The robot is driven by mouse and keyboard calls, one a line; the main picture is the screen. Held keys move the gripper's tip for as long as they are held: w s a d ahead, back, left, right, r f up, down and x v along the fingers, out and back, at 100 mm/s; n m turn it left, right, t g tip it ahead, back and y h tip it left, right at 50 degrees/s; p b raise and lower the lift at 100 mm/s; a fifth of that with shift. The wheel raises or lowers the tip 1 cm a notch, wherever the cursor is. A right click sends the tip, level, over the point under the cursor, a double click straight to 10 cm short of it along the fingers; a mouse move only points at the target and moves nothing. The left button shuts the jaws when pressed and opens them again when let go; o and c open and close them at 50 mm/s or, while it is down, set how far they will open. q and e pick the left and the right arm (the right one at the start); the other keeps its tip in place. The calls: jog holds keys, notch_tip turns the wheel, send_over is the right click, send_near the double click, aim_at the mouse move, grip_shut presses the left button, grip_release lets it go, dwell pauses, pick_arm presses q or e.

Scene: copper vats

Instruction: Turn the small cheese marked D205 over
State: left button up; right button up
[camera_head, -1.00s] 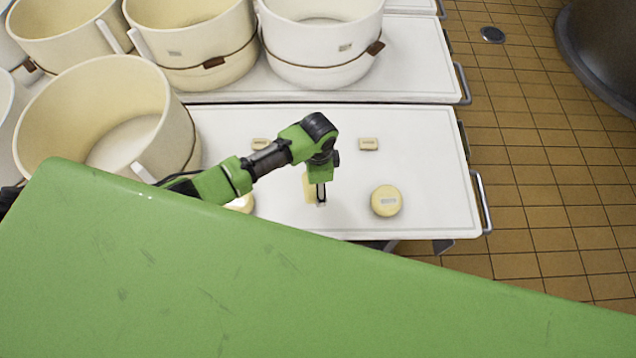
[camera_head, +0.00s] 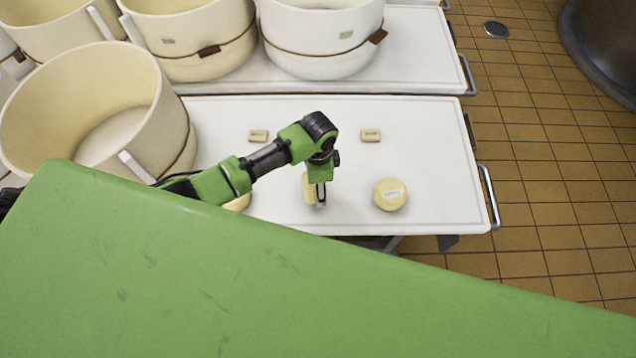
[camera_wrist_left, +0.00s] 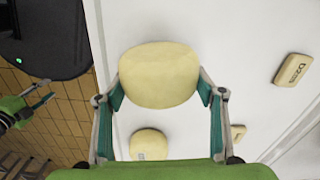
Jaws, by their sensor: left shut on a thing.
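My left gripper (camera_head: 321,198) is shut on a pale yellow small cheese (camera_head: 308,187) over the white table. In the left wrist view the cheese (camera_wrist_left: 158,75) sits between the two fingers, with no mark showing on the side I see. I cannot tell whether it touches the table. A second small cheese (camera_head: 390,194) with a pale label lies to the right; its label is too small to read. A third cheese (camera_head: 239,202) is mostly hidden behind my left arm and the green surface. My right gripper (camera_wrist_left: 48,92) shows at the left edge of the wrist view, fingers apart and empty.
Two small marked tiles, left (camera_head: 258,135) and right (camera_head: 370,135), lie toward the back of the white table (camera_head: 440,150). One tile (camera_wrist_left: 293,70) reads "D2", the rest unclear. Large vats (camera_head: 95,110) stand left and behind. Table between the tiles is clear.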

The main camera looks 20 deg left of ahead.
pick_arm(q)
jog(key=shift+f+b, duration=0.35)
jog(key=shift+f, duration=0.3)
dwell(0.7)
jog(key=o, duration=1.5)
jog(key=shift+r, duration=0.1)
notch_tip(320, 180, up, 12)
jog(key=shift+f, duration=0.1)
